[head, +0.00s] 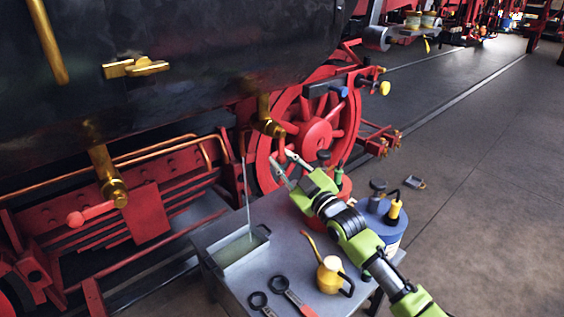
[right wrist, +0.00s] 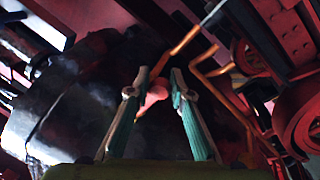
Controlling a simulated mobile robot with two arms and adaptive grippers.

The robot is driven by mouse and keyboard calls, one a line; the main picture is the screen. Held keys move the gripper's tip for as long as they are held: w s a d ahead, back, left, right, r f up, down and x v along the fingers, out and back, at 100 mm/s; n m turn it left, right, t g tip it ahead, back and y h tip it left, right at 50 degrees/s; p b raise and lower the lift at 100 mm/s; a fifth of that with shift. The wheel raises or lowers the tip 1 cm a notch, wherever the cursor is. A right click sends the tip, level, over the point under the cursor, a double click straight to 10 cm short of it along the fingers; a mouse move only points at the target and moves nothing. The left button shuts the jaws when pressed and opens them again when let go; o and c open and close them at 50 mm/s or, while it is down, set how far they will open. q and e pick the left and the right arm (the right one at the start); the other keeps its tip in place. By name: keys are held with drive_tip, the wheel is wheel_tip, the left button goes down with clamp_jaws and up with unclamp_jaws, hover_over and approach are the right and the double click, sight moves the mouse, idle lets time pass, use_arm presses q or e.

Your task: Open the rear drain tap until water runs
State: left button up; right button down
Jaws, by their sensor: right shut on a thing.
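Two brass drain taps hang under the dark boiler in the head view. One tap (head: 266,118) is in the middle, and the other (head: 108,180) is at the left with a red ball-ended lever (head: 88,213). My right gripper (head: 283,164) is just below and right of the middle tap. In the right wrist view a red knob (right wrist: 155,95) shows between the fingertips (right wrist: 156,90), and the gripper is shut on it. In the head view the fingers' hold on the knob is not clear. I see no clear water from either spout. My left gripper is not in view.
A grey bench (head: 262,262) holds a tray (head: 238,252) with a thin pale upright line above it, rod or stream unclear. Spanners (head: 285,290), a yellow oil can (head: 331,275) and a blue container (head: 384,222) stand nearby. A red wheel (head: 312,130) is behind my gripper.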

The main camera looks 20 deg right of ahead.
drive_tip(key=shift+r, duration=0.1)
drive_tip(key=c, duration=1.8)
unclamp_jaws()
drive_tip(key=shift+a, duration=0.15)
drive_tip(key=shift+s+d, duration=0.2)
drive_tip(key=shift+s, duration=0.05)
drive_tip(key=v, duration=1.1)
drive_tip(key=shift+s, duration=0.25)
drive_tip(key=shift+f, duration=0.25)
